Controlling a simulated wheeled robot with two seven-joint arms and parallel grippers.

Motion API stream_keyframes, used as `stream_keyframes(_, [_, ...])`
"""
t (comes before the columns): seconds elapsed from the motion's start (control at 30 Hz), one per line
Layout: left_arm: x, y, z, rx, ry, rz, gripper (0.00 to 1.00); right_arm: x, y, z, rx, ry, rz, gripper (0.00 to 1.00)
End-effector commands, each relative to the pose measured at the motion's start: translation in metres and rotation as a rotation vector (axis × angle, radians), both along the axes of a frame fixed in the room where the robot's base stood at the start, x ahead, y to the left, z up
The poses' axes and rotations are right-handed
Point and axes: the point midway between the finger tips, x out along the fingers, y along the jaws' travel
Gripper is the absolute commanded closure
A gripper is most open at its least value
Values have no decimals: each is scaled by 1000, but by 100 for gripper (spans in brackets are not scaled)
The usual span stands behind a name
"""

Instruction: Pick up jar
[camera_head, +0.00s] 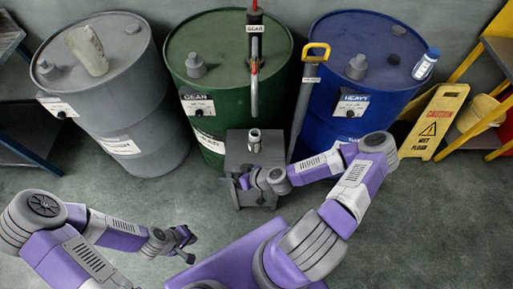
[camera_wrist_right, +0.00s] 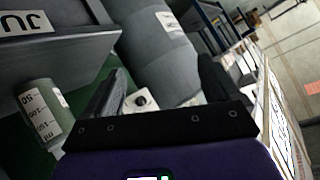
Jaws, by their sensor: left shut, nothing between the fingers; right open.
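A small pale cylindrical jar (camera_head: 254,140) stands upright on the grey cabinet (camera_head: 238,150) in front of the green drum. In the right wrist view a pale jar with printed volume marks (camera_wrist_right: 40,112) shows at the left, outside the fingers, beside a grey panel. I cannot tell whether it is the same jar. My right gripper (camera_head: 243,183) is low against the cabinet's front, partly hidden by its own wrist. Its fingers (camera_wrist_right: 160,88) are apart with nothing held between them. My left gripper (camera_head: 186,245) is shut and empty, low at the left front.
A grey drum (camera_head: 140,75), a green drum (camera_head: 215,50) and a blue drum (camera_head: 375,65) stand behind. A pale container (camera_head: 88,50) is on the grey drum, a white bottle (camera_head: 426,64) on the blue one. A yellow caution sign (camera_head: 437,120) stands right.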

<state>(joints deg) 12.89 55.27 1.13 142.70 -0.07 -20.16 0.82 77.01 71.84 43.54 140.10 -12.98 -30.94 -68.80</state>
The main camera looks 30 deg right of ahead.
Motion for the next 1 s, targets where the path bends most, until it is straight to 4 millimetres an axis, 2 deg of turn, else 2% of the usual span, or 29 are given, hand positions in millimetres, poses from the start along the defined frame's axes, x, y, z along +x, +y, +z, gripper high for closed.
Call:
stream_keyframes(0.03, [0, 0, -14, 0, 0, 0, 100, 10, -25, -6, -37, -71, -55, 10])
stream_keyframes(0.2, [0, 0, -30, 0, 0, 0, 100, 28, -97, 2, -217, -270, -171, 10])
stream_keyframes(0.3, [0, 0, -36, 0, 0, 0, 100, 32, -129, 4, -284, -309, -244, 10])
stream_keyframes(0.4, [0, 0, -40, 0, 0, 0, 100, 33, -152, 1, -317, -307, -309, 10])
stream_keyframes(0.57, [0, 0, -44, 0, 0, 0, 100, 39, -166, -2, -340, -305, -349, 10])
stream_keyframes(1.0, [0, 0, -64, 0, 0, 0, 100, 89, -161, -29, -338, -303, -348, 10])
